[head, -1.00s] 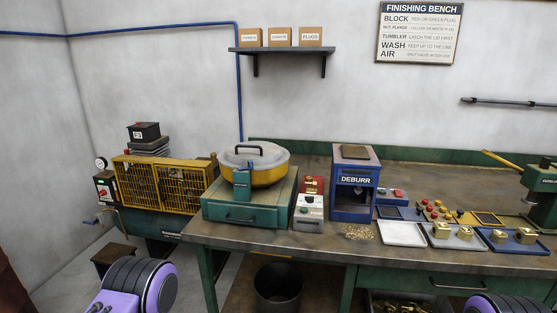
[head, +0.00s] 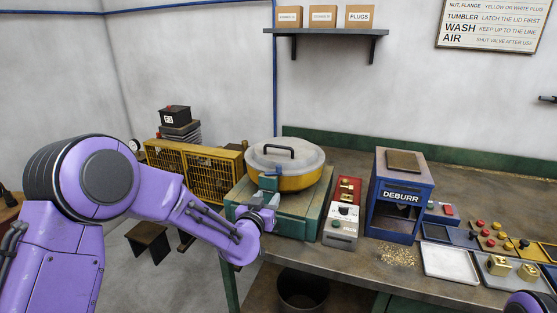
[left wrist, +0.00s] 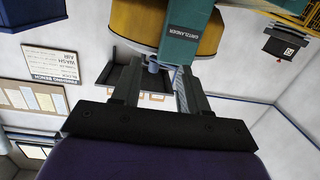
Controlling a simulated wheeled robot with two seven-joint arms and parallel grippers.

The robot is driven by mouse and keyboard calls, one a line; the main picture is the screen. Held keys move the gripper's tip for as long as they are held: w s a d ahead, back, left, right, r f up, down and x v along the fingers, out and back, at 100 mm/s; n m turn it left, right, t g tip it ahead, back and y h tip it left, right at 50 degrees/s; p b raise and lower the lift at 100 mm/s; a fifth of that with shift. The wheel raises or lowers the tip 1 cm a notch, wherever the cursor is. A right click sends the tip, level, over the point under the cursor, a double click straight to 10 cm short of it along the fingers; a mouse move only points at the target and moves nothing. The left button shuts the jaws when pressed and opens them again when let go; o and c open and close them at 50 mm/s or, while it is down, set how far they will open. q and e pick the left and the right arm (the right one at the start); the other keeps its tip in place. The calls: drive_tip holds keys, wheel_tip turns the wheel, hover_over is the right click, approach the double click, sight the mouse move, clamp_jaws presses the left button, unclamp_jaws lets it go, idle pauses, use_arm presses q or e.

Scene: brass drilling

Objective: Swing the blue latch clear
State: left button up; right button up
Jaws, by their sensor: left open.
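The yellow tumbler (head: 300,181) with a grey domed lid sits on a green base. The blue latch (head: 269,182) stands upright at its front left, against the lid's edge. My left gripper (head: 265,207) is right at the latch, just in front of and below it. In the left wrist view, which is upside down, the gripper (left wrist: 155,85) is open, and a small blue-grey peg (left wrist: 153,67) shows between its fingers. My right gripper is out of view.
A grey control box (head: 341,227) and the blue DEBURR machine (head: 400,195) stand right of the tumbler. A yellow caged unit (head: 205,172) is behind my left arm. Trays (head: 450,263) lie on the bench at right. A bin (head: 303,289) stands below.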

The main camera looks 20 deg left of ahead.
use_arm(q)
drive_tip(key=t, duration=0.1)
approach(278, 168)
drive_tip(key=w+p, duration=0.4)
drive_tip(key=w, duration=0.7)
drive_tip(key=shift+a, duration=0.1)
clamp_jaws()
drive_tip(key=shift+m, duration=0.3)
